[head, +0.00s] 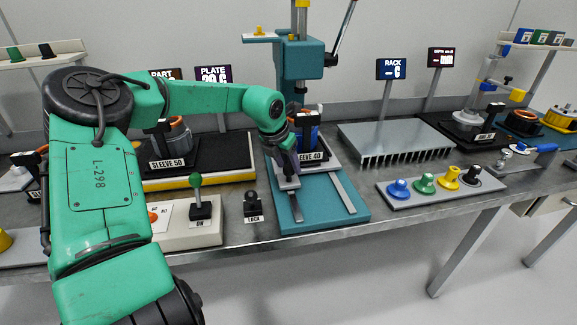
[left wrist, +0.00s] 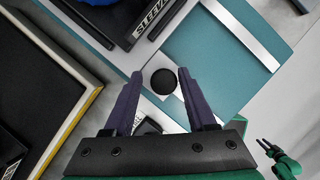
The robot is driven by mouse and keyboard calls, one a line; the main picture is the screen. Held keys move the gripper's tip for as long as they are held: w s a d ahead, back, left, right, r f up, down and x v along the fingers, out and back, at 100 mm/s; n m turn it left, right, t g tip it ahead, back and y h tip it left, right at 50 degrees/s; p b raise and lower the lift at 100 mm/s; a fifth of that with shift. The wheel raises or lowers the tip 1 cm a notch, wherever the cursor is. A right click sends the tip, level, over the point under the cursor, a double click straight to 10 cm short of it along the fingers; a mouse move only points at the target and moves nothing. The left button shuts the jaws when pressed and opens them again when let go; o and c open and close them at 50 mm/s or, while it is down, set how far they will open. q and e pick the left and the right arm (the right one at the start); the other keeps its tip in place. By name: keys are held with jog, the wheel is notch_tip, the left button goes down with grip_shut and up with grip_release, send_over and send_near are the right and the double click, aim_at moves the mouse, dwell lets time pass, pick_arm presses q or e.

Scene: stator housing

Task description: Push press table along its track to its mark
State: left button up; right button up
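The press table is a light grey plate (head: 322,163) on the teal press base (head: 318,213), with two metal rails in front of it. A holder labelled SLEEVE 40 (head: 310,156) with a blue part stands on the plate. In the left wrist view a round black knob (left wrist: 164,82) sits on a grey tab at the plate's edge. My left gripper (head: 287,168) is over this tab. Its fingers (left wrist: 160,78) are apart, with the knob between their tips. Contact cannot be told. My right gripper (left wrist: 267,146) shows small in the left wrist view, apparently open, away from the press.
The press column (head: 300,70) rises behind the table. A box with a green-knobbed lever (head: 198,205) and a LOCK knob (head: 252,206) stand left of the base. A finned rack (head: 395,142) and a strip of coloured knobs (head: 440,185) lie right. The front of the rails is clear.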

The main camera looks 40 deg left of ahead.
pick_arm(q)
jog(key=shift+o, duration=0.3)
jog(key=shift+a+f, duration=0.1)
jog(key=shift+f, duration=0.05)
jog(key=shift+s+d+r, duration=0.1)
jog(key=shift+d+r, duration=0.1)
jog(key=shift+r, duration=0.05)
jog(key=a+v, duration=0.1)
jog(key=v, duration=1.3)
jog(key=shift+d+b, duration=0.4)
jog(key=shift+b, duration=0.05)
jog(key=shift+f, duration=0.1)
